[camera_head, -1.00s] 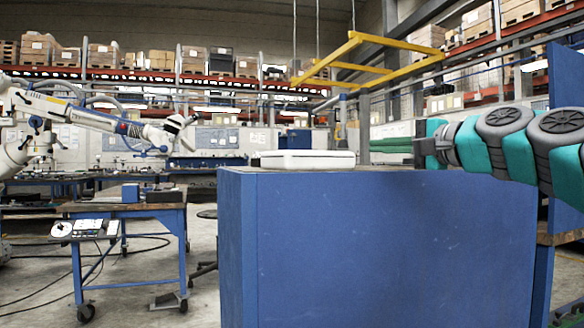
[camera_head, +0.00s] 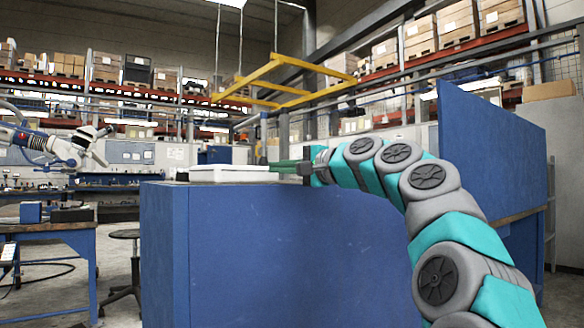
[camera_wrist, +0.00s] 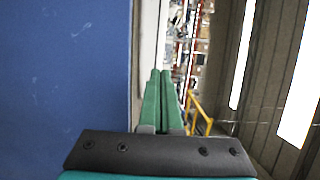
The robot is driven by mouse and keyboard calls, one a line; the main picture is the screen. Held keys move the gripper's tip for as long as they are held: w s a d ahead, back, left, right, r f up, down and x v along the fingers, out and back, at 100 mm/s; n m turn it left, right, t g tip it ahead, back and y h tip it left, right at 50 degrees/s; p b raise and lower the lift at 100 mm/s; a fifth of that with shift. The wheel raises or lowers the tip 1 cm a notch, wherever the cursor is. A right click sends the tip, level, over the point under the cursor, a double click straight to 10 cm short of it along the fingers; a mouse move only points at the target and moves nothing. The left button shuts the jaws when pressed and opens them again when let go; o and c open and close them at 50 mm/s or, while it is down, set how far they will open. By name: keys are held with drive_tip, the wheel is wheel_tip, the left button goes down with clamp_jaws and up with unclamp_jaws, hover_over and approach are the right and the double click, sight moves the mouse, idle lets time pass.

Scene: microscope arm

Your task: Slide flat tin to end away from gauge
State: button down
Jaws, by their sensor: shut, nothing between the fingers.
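The flat tin is a low white box (camera_head: 233,174) lying flat on top of the blue cabinet (camera_head: 290,250), near its left end in the head view. My gripper (camera_head: 272,163) reaches in from the right, its green fingers shut together and empty. Their tips are at the tin's right end; I cannot tell whether they touch it. In the wrist view the shut fingers (camera_wrist: 160,72) point up the picture, beside a pale strip (camera_wrist: 148,45) that looks like the tin. I cannot make out a gauge in either view.
An upright blue panel (camera_head: 490,150) stands at the right behind my arm. A workbench (camera_head: 50,228) and a white robot arm (camera_head: 60,145) are at the left, apart from the cabinet. A yellow frame (camera_head: 285,82) hangs above and behind.

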sight(253, 168)
drive_tip(key=shift+p+x, duration=0.35)
drive_tip(key=shift+x, duration=2.5)
drive_tip(key=shift+r+p+x, duration=0.2)
drive_tip(key=shift+p+x, duration=0.95)
drive_tip(key=shift+w+a+f, duration=0.2)
drive_tip(key=shift+a+f, duration=0.05)
drive_tip(key=shift+a, duration=0.05)
drive_tip(key=shift+s+d, duration=0.1)
drive_tip(key=shift+d, duration=0.05)
